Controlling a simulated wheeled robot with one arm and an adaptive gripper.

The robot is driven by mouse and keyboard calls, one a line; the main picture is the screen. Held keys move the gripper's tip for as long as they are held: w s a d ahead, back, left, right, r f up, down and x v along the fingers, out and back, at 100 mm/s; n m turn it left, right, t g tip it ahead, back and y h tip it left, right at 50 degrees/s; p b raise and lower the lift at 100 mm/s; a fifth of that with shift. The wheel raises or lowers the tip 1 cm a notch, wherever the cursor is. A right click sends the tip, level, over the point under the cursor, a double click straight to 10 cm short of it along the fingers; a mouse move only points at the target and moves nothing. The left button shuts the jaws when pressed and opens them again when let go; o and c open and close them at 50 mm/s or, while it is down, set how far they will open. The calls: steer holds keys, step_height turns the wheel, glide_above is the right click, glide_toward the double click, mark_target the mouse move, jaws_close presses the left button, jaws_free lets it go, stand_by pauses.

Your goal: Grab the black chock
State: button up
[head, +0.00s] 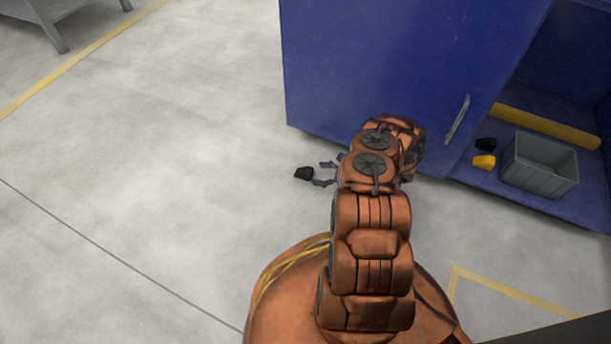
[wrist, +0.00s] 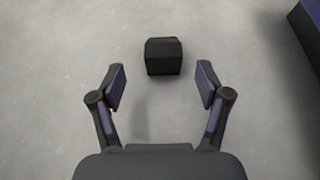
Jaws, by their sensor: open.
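The black chock (head: 304,173) lies on the grey floor, just left of my gripper (head: 326,173) in the head view. In the wrist view the chock (wrist: 163,56) sits a little beyond the fingertips, roughly centred between them. My gripper (wrist: 161,86) is open and empty, with a finger on each side and the chock apart from both. My arm hides part of the gripper in the head view.
A blue cabinet (head: 390,60) stands behind and right of the chock. Its open bay holds a grey bin (head: 540,165), a yellow piece (head: 484,161), a black piece (head: 486,144) and a yellow bar (head: 545,125).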

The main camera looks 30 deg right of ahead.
mark_target(312, 172)
steer(key=b+x, duration=0.3)
steer(key=x, duration=0.3)
steer(key=shift+w+d+f+b, duration=0.1)
steer(key=shift+f+b, duration=0.15)
steer(key=shift+b, duration=0.1)
steer(key=shift+w+a, duration=0.2)
steer(key=shift+w, duration=0.1)
steer(key=c, duration=1.3)
